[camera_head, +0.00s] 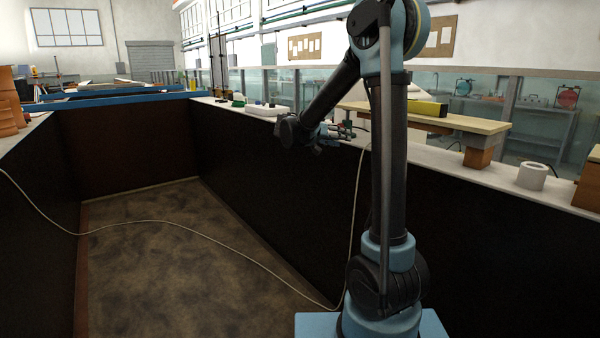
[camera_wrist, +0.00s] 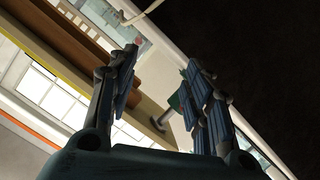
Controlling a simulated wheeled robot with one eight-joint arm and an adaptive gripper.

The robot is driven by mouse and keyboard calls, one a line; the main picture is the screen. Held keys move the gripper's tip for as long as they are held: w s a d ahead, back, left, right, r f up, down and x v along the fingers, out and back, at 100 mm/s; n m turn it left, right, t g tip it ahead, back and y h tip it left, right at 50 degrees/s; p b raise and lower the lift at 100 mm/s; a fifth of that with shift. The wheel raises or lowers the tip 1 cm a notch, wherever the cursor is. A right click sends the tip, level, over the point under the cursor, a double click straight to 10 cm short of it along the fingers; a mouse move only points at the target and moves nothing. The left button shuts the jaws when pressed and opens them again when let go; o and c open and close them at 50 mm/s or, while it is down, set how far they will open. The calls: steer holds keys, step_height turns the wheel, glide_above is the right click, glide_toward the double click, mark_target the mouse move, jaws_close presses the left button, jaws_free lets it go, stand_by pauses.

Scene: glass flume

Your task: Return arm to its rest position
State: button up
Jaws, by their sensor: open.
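My gripper (camera_head: 338,133) is at the end of my folded arm, out to the left of the arm's upright link in the head view. It hangs near the top edge of the right-hand dark wall. In the wrist view my gripper (camera_wrist: 160,80) shows its two fingers spread apart with nothing between them. Beyond the fingers lie a pale ledge and a small green and grey item (camera_wrist: 172,106), which I cannot identify.
A dark-walled trough with a brown mottled floor (camera_head: 180,265) lies ahead. A thin pale cable (camera_head: 200,232) crosses it. The right wall's pale ledge (camera_head: 440,163) holds a white tray (camera_head: 266,110) and a white ring (camera_head: 532,176). A wooden-topped bench (camera_head: 470,122) carries a yellow block (camera_head: 428,108).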

steer(key=s+d+f+n+g+y, duration=0.1)
steer(key=s+d+f+y, duration=0.15)
steer(key=s, duration=0.45)
steer(key=s+d+f+n+g+y, duration=0.1)
steer(key=s+d+f+g, duration=0.2)
steer(key=s, duration=0.4)
steer(key=s+d+f+n+y, duration=0.1)
steer(key=s+d+f+y, duration=0.1)
steer(key=s+d, duration=0.35)
steer(key=s+a+f+n+y, duration=0.1)
steer(key=s+a+f+y, duration=0.1)
steer(key=s+f, duration=0.2)
steer(key=s+a+f+n+g+y, duration=0.1)
steer(key=s+f, duration=0.4)
steer(key=s, duration=0.6)
steer(key=s+a+f+y, duration=0.4)
steer(key=s+a+f, duration=0.1)
steer(key=s, duration=0.2)
steer(key=shift+s+n, duration=0.3)
steer(key=shift+n, duration=0.1)
steer(key=shift+w+f, duration=0.25)
steer(key=shift+w, duration=0.2)
